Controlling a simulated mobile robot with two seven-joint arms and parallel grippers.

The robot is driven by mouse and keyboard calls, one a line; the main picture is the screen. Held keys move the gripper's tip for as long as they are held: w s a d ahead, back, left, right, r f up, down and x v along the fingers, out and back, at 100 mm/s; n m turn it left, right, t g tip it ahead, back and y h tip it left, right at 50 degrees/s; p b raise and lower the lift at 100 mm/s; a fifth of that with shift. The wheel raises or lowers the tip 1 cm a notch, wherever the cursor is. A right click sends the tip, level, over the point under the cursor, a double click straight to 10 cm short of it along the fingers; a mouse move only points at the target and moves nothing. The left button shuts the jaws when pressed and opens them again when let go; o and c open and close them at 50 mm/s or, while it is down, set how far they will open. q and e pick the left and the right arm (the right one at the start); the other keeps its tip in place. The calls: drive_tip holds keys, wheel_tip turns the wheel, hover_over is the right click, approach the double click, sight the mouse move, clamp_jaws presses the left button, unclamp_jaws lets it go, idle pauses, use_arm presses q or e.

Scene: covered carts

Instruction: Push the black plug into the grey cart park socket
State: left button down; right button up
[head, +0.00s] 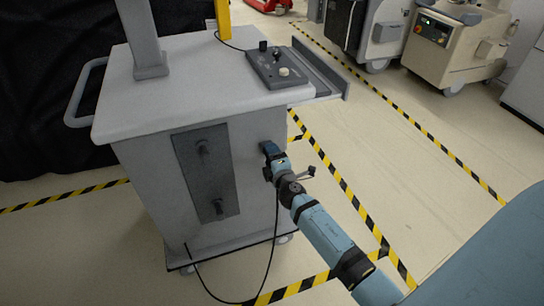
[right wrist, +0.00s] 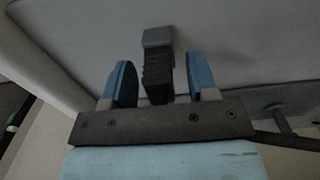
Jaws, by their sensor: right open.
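The grey cart (head: 145,190) stands at the left of the head view, and my right arm reaches to the right part of its front face. In the right wrist view the black plug (right wrist: 157,82) meets the grey park socket (right wrist: 158,37) on the panel. How deep it sits cannot be told. My right gripper (right wrist: 158,66) is open, with one blue finger on each side of the plug and gaps between. My left gripper is not in view.
A black cable (head: 274,240) hangs from near my right gripper, loops on the floor and returns to the cart's lower edge. A dark plate (head: 206,172) with two knobs is on the front face. A control box (head: 280,70) sits on top.

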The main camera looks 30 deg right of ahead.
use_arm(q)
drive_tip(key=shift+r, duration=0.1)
use_arm(e)
drive_tip(key=v, duration=0.3)
drive_tip(key=shift+f, duration=0.1)
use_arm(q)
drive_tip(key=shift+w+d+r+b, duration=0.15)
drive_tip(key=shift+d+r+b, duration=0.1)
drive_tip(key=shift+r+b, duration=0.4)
use_arm(e)
drive_tip(key=v, duration=1)
drive_tip(key=shift+s+a, duration=0.15)
drive_tip(key=shift+s, duration=0.2)
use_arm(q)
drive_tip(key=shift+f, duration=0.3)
